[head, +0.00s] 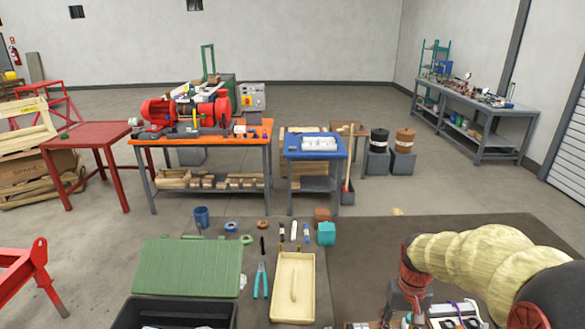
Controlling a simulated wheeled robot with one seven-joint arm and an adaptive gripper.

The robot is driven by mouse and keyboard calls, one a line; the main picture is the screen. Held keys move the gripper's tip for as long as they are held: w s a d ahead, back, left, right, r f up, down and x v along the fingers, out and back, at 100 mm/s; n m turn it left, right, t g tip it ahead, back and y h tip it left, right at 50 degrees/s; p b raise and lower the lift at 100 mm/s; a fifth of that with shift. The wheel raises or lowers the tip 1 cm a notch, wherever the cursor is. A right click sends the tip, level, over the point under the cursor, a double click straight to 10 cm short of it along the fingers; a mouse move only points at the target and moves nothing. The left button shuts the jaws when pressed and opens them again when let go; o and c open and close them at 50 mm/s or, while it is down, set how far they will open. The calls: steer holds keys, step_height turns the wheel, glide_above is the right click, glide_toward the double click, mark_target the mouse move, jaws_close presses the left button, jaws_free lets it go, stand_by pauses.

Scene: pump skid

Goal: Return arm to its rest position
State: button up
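My arm (468,252) reaches in from the lower right, with pale yellow covered links and a red and dark wrist section. It bends down on its left side. My gripper (410,302) is at the lower end, small and partly lost against items at the bottom edge. Its fingers are not clear, so I cannot tell whether it is open or shut, or whether it holds anything.
Near my arm are a cream tray (277,289), teal pliers (260,280), a green lid (187,266) and a black bin (180,312). An orange-topped bench (208,140) carries a red pump (185,109); a blue-topped table (315,152) stands right of it.

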steer(key=s+a+r+t, duration=0.3)
steer(key=s+a+r, duration=0.1)
steer(key=s+r, duration=0.4)
steer(key=s+a+r+n+t, duration=0.1)
steer(key=s+a+r+t, duration=0.2)
steer(key=s+r, duration=0.6)
steer(key=shift+s+a+r, duration=0.3)
steer(key=shift+s+a, duration=0.15)
steer(key=shift+a, duration=0.15)
steer(key=shift+d, duration=0.15)
